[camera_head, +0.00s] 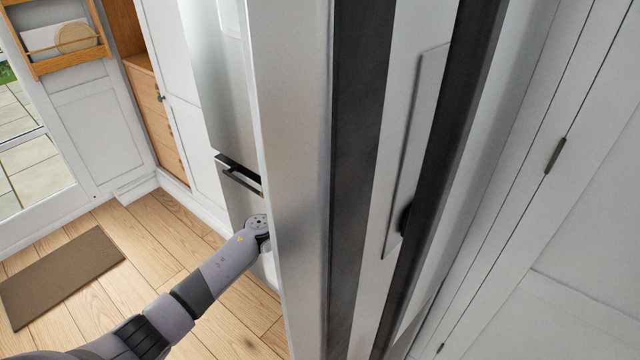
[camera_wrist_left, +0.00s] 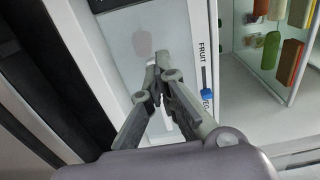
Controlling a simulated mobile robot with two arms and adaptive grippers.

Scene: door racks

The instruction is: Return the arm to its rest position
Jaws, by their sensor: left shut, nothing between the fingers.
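My left arm (camera_head: 215,275) comes in from the lower left in the head view, and its wrist goes behind the edge of a tall silver fridge door (camera_head: 290,150). My left gripper is hidden there behind the door. In the left wrist view the left gripper (camera_wrist_left: 153,72) shows with its fingers together and nothing between them. It is in front of a pale panel beside a "FRUIT" label (camera_wrist_left: 201,52) and a blue slider (camera_wrist_left: 208,92). I cannot tell whether the fingertips touch the panel. My right gripper is in neither view.
Dark seal strips (camera_head: 358,180) run down close in front of the head camera. Door shelves with bottles (camera_wrist_left: 271,48) show at the right of the wrist view. A handle (camera_head: 240,178) sits beyond the door. A brown mat (camera_head: 60,275) lies on the wooden floor at left.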

